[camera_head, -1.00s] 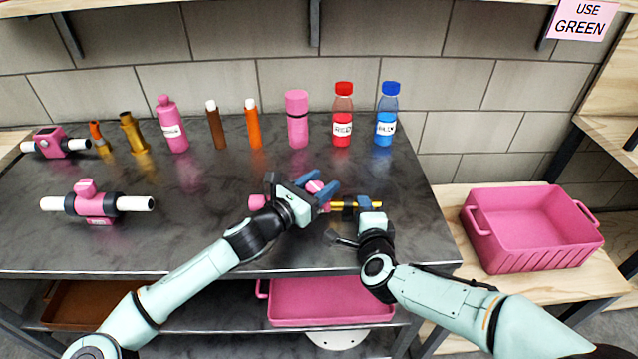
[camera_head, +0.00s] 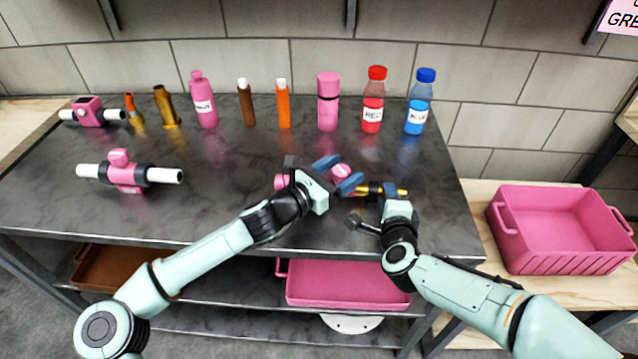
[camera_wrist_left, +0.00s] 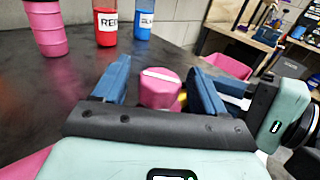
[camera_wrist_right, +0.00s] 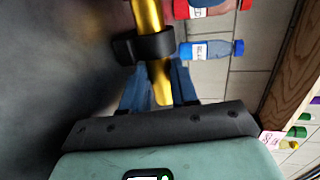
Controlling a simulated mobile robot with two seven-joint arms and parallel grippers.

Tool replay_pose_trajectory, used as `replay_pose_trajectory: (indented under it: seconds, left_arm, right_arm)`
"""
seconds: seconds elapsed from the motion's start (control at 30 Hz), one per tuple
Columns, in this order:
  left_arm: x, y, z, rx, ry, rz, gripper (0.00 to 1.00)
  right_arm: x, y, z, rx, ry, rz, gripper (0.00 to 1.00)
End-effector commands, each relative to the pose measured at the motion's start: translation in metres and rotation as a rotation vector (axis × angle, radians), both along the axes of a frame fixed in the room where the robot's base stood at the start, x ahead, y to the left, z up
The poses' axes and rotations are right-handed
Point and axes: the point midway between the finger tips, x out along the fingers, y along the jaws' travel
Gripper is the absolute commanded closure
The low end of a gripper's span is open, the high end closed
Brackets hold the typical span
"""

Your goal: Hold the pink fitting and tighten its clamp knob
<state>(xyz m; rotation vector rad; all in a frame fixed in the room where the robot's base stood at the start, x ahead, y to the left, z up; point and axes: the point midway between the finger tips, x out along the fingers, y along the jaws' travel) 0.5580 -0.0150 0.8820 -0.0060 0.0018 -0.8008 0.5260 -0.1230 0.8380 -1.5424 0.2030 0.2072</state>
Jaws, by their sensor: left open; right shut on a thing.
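The pink fitting lies near the front of the dark table, with a pink end (camera_head: 281,181) at the left and a gold pipe (camera_head: 402,191) with a dark collar at the right. Its pink clamp knob (camera_head: 341,171) has a white stripe on top, clear in the left wrist view (camera_wrist_left: 160,88). My left gripper (camera_head: 338,174) is open with its blue fingers on either side of the knob; contact cannot be told. My right gripper (camera_wrist_right: 160,88) is shut on the gold pipe beyond the dark collar (camera_wrist_right: 145,47). My left gripper hides the fitting's middle.
Another pink fitting with white pipe ends (camera_head: 128,176) lies at left, and a similar one (camera_head: 90,112) behind it. Several bottles and tubes, including a red bottle (camera_head: 374,104) and blue bottle (camera_head: 418,106), line the back. A pink crate (camera_head: 565,262) stands at right.

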Motion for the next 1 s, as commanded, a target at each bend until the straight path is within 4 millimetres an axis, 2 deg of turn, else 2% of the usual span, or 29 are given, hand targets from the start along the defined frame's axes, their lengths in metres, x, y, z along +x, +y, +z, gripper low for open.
replay_pose_trajectory:
  seconds: [0.3, 0.5, 0.7, 1.0]
  left_arm:
    - [-0.044, 0.048, -0.001, 0.002, 0.001, 0.003, 0.29]
    - [-0.064, 0.067, 0.0, 0.0, 0.0, 0.001, 0.29]
    - [-0.072, 0.074, 0.0, 0.0, 0.0, 0.0, 0.29]
    - [-0.072, 0.073, 0.0, 0.0, 0.0, 0.0, 0.29]
  right_arm:
    - [0.0, 0.0, 0.001, 0.001, -0.002, 0.0, 1.0]
    - [0.0, 0.0, 0.001, 0.001, -0.002, 0.0, 1.0]
    - [0.0, 0.0, 0.001, 0.001, -0.002, 0.0, 1.0]
    - [0.0, 0.0, 0.001, 0.001, -0.002, 0.0, 1.0]
